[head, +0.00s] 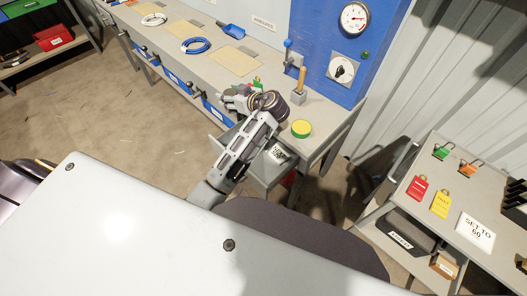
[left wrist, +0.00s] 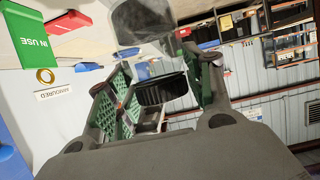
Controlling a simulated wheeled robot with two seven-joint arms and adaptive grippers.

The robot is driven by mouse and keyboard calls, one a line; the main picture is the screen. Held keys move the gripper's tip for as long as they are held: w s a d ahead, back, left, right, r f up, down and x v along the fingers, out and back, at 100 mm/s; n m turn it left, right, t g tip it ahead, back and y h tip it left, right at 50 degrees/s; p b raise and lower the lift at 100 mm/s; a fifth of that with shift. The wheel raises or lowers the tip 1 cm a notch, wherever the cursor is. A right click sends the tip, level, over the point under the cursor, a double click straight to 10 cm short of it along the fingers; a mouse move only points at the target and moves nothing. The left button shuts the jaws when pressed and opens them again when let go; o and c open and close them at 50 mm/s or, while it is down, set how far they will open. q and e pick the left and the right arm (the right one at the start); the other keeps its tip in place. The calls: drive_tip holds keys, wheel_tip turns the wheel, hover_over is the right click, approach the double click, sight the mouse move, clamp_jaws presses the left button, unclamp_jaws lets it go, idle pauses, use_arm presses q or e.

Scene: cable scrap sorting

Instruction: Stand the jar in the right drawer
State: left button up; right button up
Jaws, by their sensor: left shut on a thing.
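My left gripper (head: 236,99) reaches over the right end of the workbench. In the left wrist view the gripper (left wrist: 160,92) is shut on the jar, its green pads on either side of the jar's black ribbed part (left wrist: 162,88). A clear, see-through part (left wrist: 142,28) shows beyond the pads. In the head view the jar is too small and covered to make out. The right drawer (head: 268,174) is pulled out below the bench's right end, partly hidden by my left arm. A black-and-white patterned card shows in it. My right gripper is not in view.
A yellow-green round piece (head: 301,128) lies on the bench (head: 325,124) beside my arm. A wooden-handled tool (head: 301,82) stands behind it. Blue cable (head: 196,46) and a blue scoop (head: 231,31) lie farther left. A side table (head: 456,190) with padlocks and tags stands at the right.

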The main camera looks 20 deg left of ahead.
use_arm(q)
wheel_tip(320, 180, down, 7)
drive_tip(key=b, duration=0.3)
drive_tip(key=shift+f, duration=0.2)
wheel_tip(320, 180, down, 7)
drive_tip(key=b, duration=0.3)
drive_tip(key=shift+r, duration=0.2)
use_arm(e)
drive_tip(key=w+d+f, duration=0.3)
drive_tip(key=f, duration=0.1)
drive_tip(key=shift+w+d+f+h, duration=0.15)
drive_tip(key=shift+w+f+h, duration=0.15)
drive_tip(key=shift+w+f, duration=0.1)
